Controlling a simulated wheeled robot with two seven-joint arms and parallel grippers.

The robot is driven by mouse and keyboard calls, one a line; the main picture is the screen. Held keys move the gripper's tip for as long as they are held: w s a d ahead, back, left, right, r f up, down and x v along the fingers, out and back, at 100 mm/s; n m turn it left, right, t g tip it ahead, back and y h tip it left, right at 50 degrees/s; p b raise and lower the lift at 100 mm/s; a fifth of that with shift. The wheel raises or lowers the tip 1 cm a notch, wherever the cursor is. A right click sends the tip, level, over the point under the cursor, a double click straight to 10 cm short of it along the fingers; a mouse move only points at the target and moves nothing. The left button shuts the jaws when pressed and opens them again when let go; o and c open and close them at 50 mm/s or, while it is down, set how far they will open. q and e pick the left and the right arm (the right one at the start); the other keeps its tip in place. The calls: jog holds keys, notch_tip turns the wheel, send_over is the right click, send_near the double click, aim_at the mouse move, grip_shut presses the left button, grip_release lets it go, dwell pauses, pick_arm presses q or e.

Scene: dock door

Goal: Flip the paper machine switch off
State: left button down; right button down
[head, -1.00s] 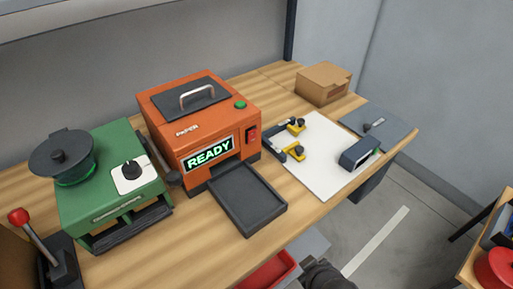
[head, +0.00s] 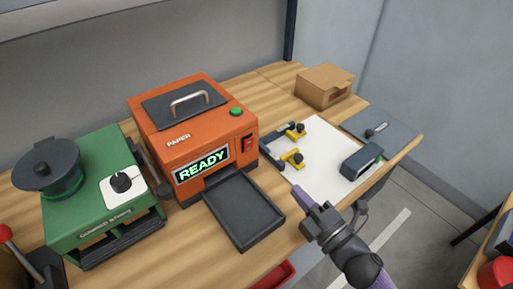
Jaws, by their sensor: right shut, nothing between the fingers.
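The paper machine (head: 170,150) is an orange box labelled PAPER on the wooden bench. Its front display (head: 201,165) reads READY in green. A red rocker switch (head: 248,145) sits on its front face, to the right of the display; its position is too small to tell. A green button (head: 236,111) is on top. My right gripper (head: 300,196) is in front of the bench's edge at lower right, apart from the machine, its fingers shut and empty. My left gripper is out of view.
A dark tray (head: 244,207) juts out from the machine's front. A green machine (head: 95,205) stands to the left. A white board (head: 318,160) with yellow-and-black clamps and a dark stapler-like tool (head: 361,161) lie to the right. A cardboard box (head: 324,87) is behind.

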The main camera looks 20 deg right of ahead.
aim_at(250, 142)
jog(key=shift+s+a+n+y, duration=0.1)
jog(key=shift+a+n+y, duration=0.05)
jog(key=shift+n+y, duration=0.2)
jog(key=x, duration=1.3)
jog(key=shift+w, duration=0.3)
jog(key=shift+w+a+r, duration=0.1)
jog(key=shift+w+a, duration=0.05)
jog(key=shift+w, duration=0.1)
